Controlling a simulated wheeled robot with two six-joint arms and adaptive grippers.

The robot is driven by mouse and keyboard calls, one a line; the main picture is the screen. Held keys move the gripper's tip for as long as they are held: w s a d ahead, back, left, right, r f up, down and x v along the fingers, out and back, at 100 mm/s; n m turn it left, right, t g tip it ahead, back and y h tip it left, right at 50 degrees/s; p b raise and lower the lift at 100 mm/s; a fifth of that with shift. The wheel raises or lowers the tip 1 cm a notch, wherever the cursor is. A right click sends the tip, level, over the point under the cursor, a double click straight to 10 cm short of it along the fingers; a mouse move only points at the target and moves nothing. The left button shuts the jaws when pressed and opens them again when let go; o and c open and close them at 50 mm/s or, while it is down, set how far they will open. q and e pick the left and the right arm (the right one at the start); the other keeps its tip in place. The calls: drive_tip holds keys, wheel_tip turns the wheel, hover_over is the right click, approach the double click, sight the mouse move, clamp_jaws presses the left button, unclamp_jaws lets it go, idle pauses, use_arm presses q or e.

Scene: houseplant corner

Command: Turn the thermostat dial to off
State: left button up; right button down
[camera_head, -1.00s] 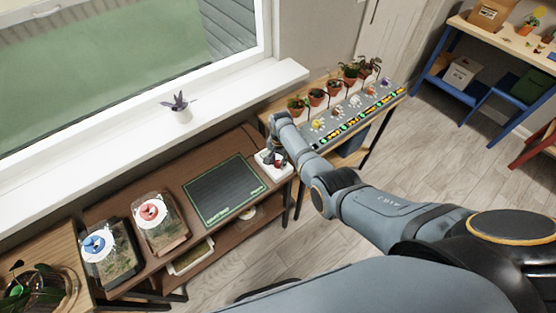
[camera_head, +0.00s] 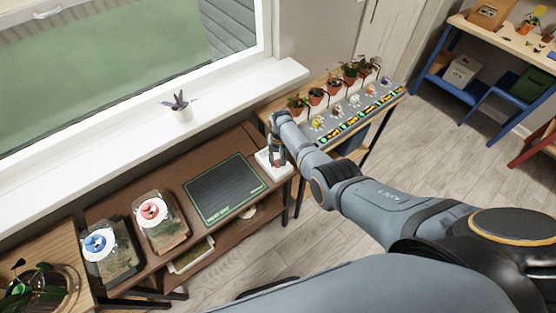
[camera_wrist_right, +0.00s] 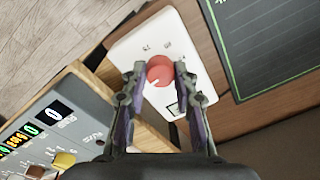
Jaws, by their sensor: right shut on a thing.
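The thermostat is a white box (camera_wrist_right: 188,45) with a round red dial (camera_wrist_right: 160,69), seen in the right wrist view. The dial has a short pale mark on its lower edge, toward the lower left. Small printed marks sit around it, too blurred to read surely. A dark square outline shows below the dial, partly behind a finger. My right gripper (camera_wrist_right: 161,78) is shut on the dial, with one finger on each side. In the head view the white box (camera_head: 285,171) stands at the right end of the brown bench, and my right gripper (camera_head: 276,160) hides most of the dial. My left gripper is out of view.
A dark green-edged mat (camera_head: 224,188) lies left of the thermostat. Two glass boxes with a red disc (camera_head: 151,212) and a blue disc (camera_head: 98,243) stand farther left. A panel (camera_head: 357,111) with knobs and potted plants is just right.

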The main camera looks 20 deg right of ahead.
idle(0.3)
drive_tip(key=c, duration=1)
unclamp_jaws()
drive_tip(key=shift+r, duration=0.1)
drive_tip(key=r, duration=1.1)
drive_tip(key=shift+s+d+r, duration=0.1)
drive_tip(key=shift+d+r, duration=0.15)
drive_tip(key=shift+r, duration=0.15)
